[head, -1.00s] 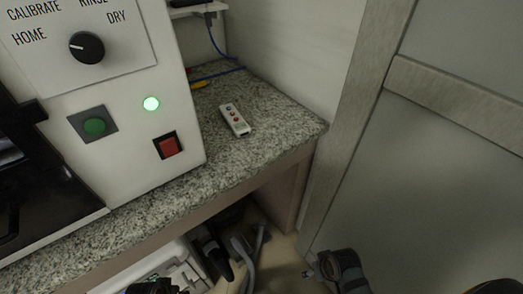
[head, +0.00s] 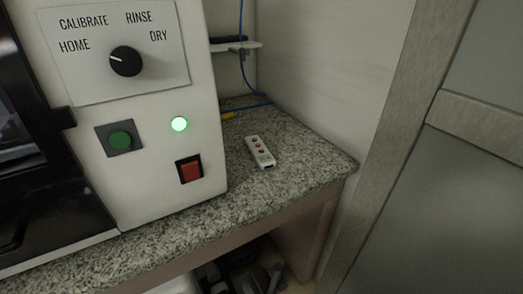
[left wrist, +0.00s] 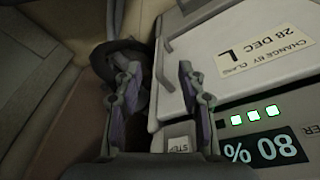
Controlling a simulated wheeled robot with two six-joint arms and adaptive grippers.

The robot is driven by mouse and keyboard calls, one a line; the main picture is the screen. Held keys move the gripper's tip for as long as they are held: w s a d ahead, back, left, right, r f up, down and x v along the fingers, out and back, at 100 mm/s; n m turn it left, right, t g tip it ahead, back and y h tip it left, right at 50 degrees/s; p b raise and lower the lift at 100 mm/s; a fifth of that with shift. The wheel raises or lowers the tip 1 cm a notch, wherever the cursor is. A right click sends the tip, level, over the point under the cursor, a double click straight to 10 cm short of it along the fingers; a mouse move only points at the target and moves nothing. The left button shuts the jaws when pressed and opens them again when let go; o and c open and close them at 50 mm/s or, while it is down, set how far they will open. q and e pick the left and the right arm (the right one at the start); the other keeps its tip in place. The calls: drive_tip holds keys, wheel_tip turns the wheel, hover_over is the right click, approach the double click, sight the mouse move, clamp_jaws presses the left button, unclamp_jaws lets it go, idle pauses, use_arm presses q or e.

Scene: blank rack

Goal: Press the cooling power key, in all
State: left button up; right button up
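No key labelled for cooling is readable in either view. A white machine (head: 165,185) at the left of the head view has a black dial (head: 125,61), a green round button (head: 120,139), a lit green lamp (head: 179,124) and a red rocker switch (head: 190,170). In the left wrist view my left gripper (left wrist: 158,80) is open and empty, its fingers apart over or beside a pale device (left wrist: 210,75). My right gripper is not in view.
A small white remote-like unit (head: 260,152) with coloured buttons lies on the speckled counter (head: 290,175). A blue cable (head: 255,105) runs behind it. A grey panel (head: 450,200) closes the right side. Dark shapes sit below the counter.

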use_arm(q)
clamp_jaws()
idle(0.6)
drive_tip(key=shift+w, duration=0.1)
idle(0.6)
